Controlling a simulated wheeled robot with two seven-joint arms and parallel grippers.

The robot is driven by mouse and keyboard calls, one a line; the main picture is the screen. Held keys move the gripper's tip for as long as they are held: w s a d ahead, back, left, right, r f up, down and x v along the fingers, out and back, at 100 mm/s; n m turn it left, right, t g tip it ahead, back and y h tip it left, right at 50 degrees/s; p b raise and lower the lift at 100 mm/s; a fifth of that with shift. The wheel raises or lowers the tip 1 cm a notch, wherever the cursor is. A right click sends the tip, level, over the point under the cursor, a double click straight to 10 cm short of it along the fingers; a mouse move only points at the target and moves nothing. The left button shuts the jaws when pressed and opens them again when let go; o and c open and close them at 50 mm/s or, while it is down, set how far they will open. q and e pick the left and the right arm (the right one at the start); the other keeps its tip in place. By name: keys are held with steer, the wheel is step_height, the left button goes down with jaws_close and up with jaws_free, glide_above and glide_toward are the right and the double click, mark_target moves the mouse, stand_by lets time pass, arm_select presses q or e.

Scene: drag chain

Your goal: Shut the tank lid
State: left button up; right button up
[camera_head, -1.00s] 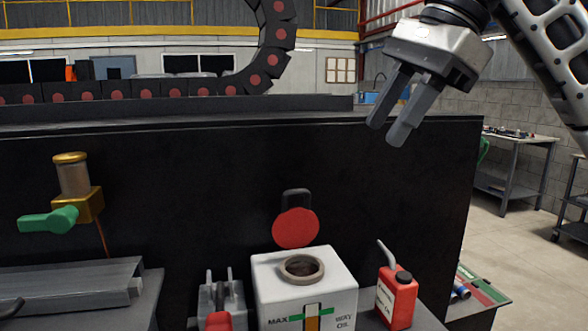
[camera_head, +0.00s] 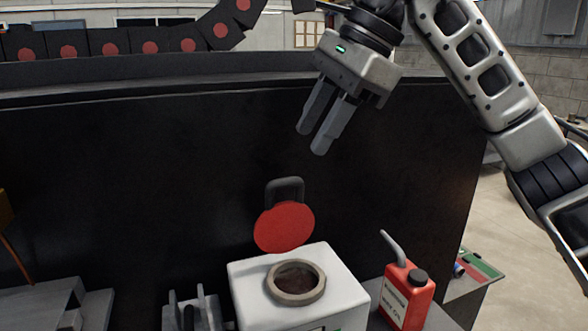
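The white tank (camera_head: 348,283) stands at the bottom centre, with a round open neck (camera_head: 272,288) on top. The red round lid (camera_head: 285,228) stands raised behind the neck, so the neck is uncovered. A dark loop-shaped piece (camera_head: 285,184) shows above the lid. My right gripper (camera_head: 311,141) hangs above the lid, apart from it, its fingers pointing down and left. A narrow gap shows between the fingers, with nothing held. The tank's lower front is cut off by the picture edge.
A red oil can (camera_head: 405,298) with a grey spout stands just right of the tank.

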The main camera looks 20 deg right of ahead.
mark_target(287, 179)
steer(key=x, duration=0.7)
jaws_close()
